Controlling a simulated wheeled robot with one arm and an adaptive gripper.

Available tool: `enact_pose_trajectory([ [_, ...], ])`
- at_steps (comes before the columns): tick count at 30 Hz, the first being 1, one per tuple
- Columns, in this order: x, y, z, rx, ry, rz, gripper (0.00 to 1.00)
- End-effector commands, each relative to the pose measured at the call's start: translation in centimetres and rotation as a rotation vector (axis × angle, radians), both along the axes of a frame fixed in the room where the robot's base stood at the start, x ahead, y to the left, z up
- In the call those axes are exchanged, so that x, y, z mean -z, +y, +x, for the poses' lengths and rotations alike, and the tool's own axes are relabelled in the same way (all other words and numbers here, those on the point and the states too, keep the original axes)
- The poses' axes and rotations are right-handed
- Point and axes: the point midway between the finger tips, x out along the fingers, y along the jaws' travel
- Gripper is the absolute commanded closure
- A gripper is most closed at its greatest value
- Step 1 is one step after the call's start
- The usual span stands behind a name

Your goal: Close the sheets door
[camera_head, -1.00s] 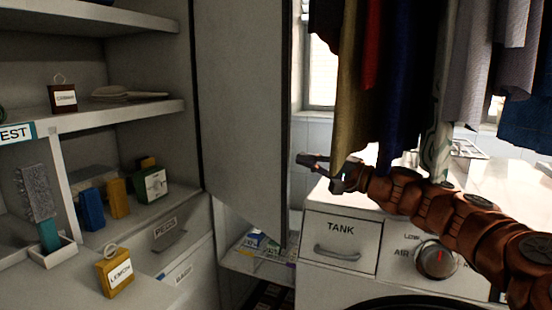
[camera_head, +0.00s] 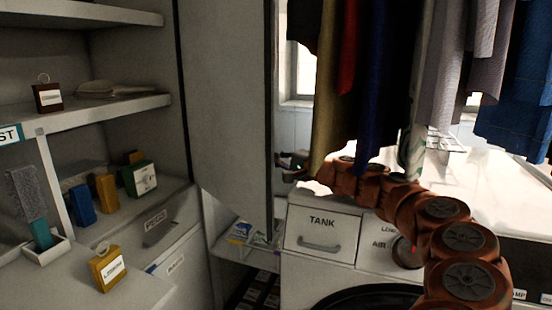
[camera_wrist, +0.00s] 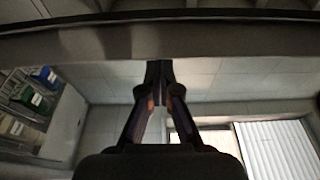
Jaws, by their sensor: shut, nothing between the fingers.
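The tall plain grey door (camera_head: 228,110), which carries no readable label, stands open beside the shelf cupboard in the head view. Its dark free edge faces right. My gripper (camera_head: 283,163) is just right of that edge, at the end of my reddish-brown arm. Whether it touches the door cannot be told. In the wrist view my gripper (camera_wrist: 159,78) is shut and empty. Its fingertips point at a grey band with a dark edge across the top, probably the door. The space behind the door is mostly hidden.
Clothes (camera_head: 375,80) hang just above my arm. A white machine with a TANK drawer (camera_head: 322,235) stands below it. Open shelves (camera_head: 105,110) at left hold small boxes and tagged items. A low shelf (camera_head: 235,252) with packets lies beneath the door.

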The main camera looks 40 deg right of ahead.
Motion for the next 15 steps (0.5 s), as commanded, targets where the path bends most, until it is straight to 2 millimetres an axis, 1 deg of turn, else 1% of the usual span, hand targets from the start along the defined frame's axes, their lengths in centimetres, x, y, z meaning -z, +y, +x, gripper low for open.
enact_pose_trajectory([
  [1,0.0,0.3,0.7,-0.002,0.001,0.000,1.00],
  [6,-0.1,0.8,2.5,0.001,-0.001,0.000,1.00],
  [15,0.0,1.7,5.4,0.000,0.001,0.001,1.00],
])
